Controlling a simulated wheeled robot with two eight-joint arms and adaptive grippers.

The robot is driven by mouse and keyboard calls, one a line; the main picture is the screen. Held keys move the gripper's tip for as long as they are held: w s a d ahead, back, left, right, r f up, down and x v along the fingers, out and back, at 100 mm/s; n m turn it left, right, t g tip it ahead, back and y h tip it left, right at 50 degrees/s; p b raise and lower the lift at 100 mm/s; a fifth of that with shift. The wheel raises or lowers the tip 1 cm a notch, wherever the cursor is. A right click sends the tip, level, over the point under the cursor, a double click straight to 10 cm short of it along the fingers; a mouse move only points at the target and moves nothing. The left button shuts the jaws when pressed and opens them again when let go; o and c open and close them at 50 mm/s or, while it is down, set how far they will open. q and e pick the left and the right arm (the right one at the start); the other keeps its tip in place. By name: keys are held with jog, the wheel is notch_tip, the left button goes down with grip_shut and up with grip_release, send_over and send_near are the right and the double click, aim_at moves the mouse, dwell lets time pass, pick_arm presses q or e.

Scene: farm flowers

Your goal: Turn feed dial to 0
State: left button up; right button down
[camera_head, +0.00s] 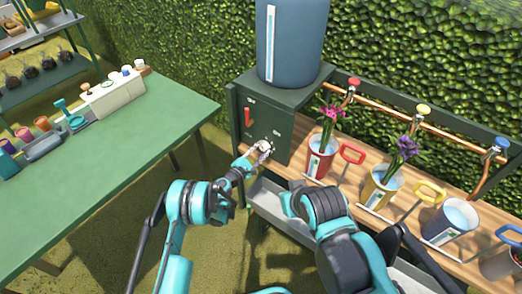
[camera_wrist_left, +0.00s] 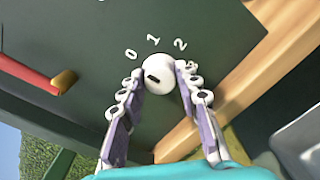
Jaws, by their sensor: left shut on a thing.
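The feed dial (camera_wrist_left: 172,78) is a round white knob on the dark green cabinet (camera_wrist_left: 110,20). The numbers 0, 1 and 2 are painted in an arc above it in the left wrist view. A short dark mark on the knob lies at its left side, nearer 0 than 2. My left gripper (camera_head: 263,147) is shut on the knob, one finger on each side. It also shows in the left wrist view (camera_wrist_left: 162,90). My right gripper is not in view.
A red lever (camera_head: 247,117) sits on the cabinet beside the dial; it also shows in the left wrist view (camera_wrist_left: 28,74). A blue tank (camera_head: 297,45) stands on top. Flower buckets (camera_head: 318,165) stand on the wooden bench to the right. A green table (camera_head: 120,140) is at left.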

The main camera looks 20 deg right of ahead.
aim_at(267, 128)
pick_arm(q)
jog(key=shift+d+r, duration=0.15)
jog(key=shift+r, duration=0.05)
jog(key=o, duration=1.1)
jog(key=shift+o, duration=0.3)
jog(key=shift+w+d+f, duration=0.1)
jog(key=shift+d+f, duration=0.05)
jog(key=shift+d, duration=0.05)
jog(key=shift+a, duration=0.1)
jog(key=shift+r, duration=0.45)
notch_tip(267, 128, up, 9)
jog(key=shift+r, duration=0.1)
